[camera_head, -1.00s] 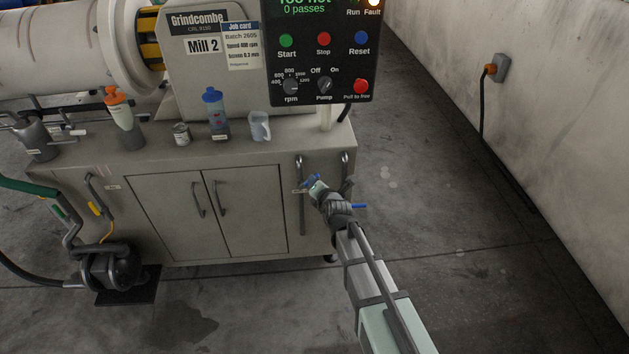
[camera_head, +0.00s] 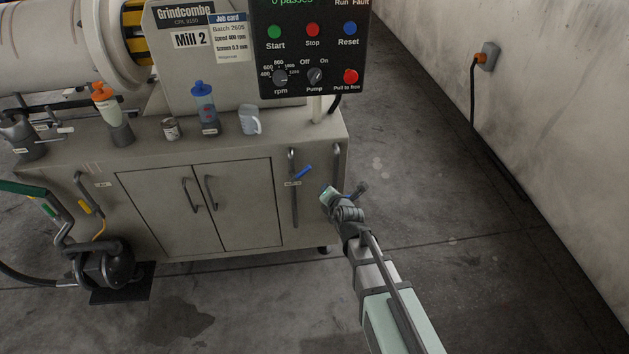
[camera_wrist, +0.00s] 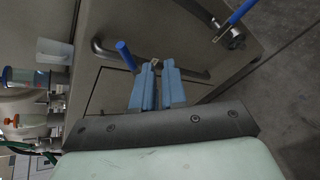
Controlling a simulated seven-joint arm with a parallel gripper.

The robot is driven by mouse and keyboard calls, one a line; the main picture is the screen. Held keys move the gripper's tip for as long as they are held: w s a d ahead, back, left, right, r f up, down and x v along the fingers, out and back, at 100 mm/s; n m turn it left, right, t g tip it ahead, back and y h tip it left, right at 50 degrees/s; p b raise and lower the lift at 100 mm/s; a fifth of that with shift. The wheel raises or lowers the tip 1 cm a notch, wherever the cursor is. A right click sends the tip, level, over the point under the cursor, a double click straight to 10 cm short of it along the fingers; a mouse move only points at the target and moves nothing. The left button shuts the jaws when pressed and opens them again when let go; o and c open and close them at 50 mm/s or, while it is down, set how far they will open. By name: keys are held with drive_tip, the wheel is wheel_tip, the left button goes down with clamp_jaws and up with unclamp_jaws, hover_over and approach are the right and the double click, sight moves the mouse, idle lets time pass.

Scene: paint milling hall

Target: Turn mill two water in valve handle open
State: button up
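A blue valve handle (camera_head: 303,171) sits on the left vertical pipe at the right end of the Mill 2 cabinet front. It slants up to the right, off the pipe's line, beside a small tag too small to read. My gripper (camera_head: 327,193) is right of and below this handle, apart from it. In the wrist view the handle (camera_wrist: 126,55) lies just outside the left finger. A narrow empty gap shows between the fingers (camera_wrist: 158,66). A second blue handle (camera_wrist: 240,12) shows on another pipe fitting; in the head view my gripper and wrist hide most of that valve.
The right vertical pipe (camera_head: 337,164) stands close by my gripper. The control panel (camera_head: 309,50) hangs above. Bottles, a tin and a jug (camera_head: 249,121) stand on the cabinet top. The floor to the right is clear up to the wall (camera_head: 560,130).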

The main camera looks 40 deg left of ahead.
drive_tip(key=shift+m+h, duration=0.7)
drive_tip(key=shift+h, duration=0.1)
drive_tip(key=w+d+f, duration=0.1)
drive_tip(key=f, duration=0.2)
drive_tip(key=w+d+f, duration=0.1)
drive_tip(key=f, duration=0.2)
drive_tip(key=w+d+f, duration=0.1)
drive_tip(key=d+f, duration=0.1)
drive_tip(key=f, duration=0.1)
drive_tip(key=shift+w+f, duration=0.2)
drive_tip(key=shift+f, duration=0.2)
clamp_jaws()
wheel_tip(320, 180, down, 16)
drive_tip(key=s+m+g+y, duration=0.2)
drive_tip(key=s+m+g, duration=0.15)
drive_tip(key=m, duration=1.05)
wheel_tip(320, 180, up, 16)
drive_tip(key=w+a+m+t+y, duration=0.15)
drive_tip(key=m+y, duration=0.35)
drive_tip(key=m, duration=1.1)
drive_tip(key=w+m+t+y, duration=0.15)
drive_tip(key=m+y, duration=0.45)
drive_tip(key=m, duration=1.1)
drive_tip(key=w+a+r, duration=0.1)
drive_tip(key=a+r, duration=0.5)
drive_tip(key=a, duration=0.5)
drive_tip(key=shift+r, duration=0.35)
